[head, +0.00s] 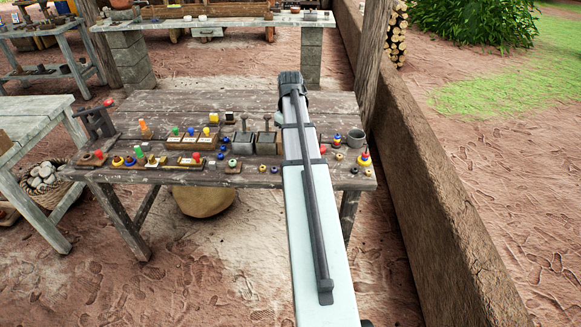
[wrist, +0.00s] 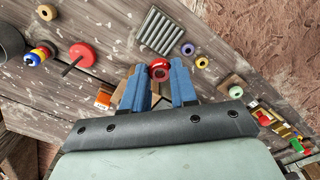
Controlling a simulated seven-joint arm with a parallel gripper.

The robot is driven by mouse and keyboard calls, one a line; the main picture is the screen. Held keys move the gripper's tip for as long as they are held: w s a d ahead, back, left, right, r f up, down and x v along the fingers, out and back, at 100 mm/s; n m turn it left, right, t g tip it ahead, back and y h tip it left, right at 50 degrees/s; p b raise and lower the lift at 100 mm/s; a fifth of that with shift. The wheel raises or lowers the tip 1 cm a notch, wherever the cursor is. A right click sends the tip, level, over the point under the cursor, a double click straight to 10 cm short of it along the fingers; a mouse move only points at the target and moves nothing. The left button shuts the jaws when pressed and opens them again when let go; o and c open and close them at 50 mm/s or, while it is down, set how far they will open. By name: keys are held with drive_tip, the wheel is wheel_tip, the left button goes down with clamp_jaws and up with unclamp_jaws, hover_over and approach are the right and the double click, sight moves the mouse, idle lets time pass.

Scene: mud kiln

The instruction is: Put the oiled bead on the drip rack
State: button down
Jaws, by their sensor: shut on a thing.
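A red bead (wrist: 159,70) with a dark hole sits between the tips of my gripper's (wrist: 158,80) blue fingers in the wrist view. My gripper is shut on it; I cannot tell from its look whether it is oiled. A grey slatted rack (wrist: 158,31), which appears to be the drip rack, lies on the table just beyond the fingertips. The bead is apart from the rack in the picture, on its near side. In the head view my arm hides the gripper, the bead and the rack.
A red disc (wrist: 82,54), a coloured ring stack (wrist: 38,55) and a grey cup (head: 356,138) stand nearby. Small parts crowd the worktable's (head: 180,100) left half.

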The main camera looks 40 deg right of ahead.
drive_tip(key=shift+s+f, duration=0.35)
drive_tip(key=shift+f, duration=4.75)
drive_tip(key=shift+f, duration=0.1)
drive_tip(key=c, duration=0.9)
unclamp_jaws()
wheel_tip(320, 180, up, 12)
drive_tip(key=shift+r, duration=0.15)
drive_tip(key=shift+w, duration=0.1)
